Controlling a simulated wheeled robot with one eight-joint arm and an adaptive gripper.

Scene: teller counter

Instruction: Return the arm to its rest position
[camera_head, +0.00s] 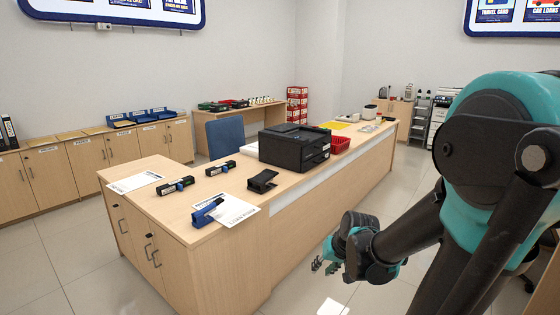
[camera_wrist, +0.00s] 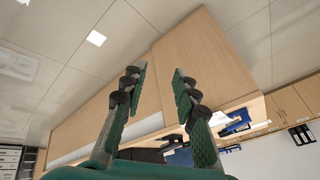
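My gripper (camera_head: 326,262) hangs in front of the near long side of the counter, below the level of its top, in the head view. In the wrist view my gripper (camera_wrist: 161,78) has its two green-padded fingers apart, with nothing between them. My teal and black arm fills the right side of the head view and bends down to the gripper. The wooden counter (camera_head: 240,262) stands to the left of the gripper, and its wooden side also shows in the wrist view (camera_wrist: 200,65). The gripper appears apart from it.
On the counter are a black printer (camera_head: 293,147), a red tray (camera_head: 340,145), a blue stapler (camera_head: 207,211) on paper, a black stand (camera_head: 262,181) and small black devices. A blue chair (camera_head: 226,136) stands behind. Tiled floor (camera_head: 310,292) is open around the gripper.

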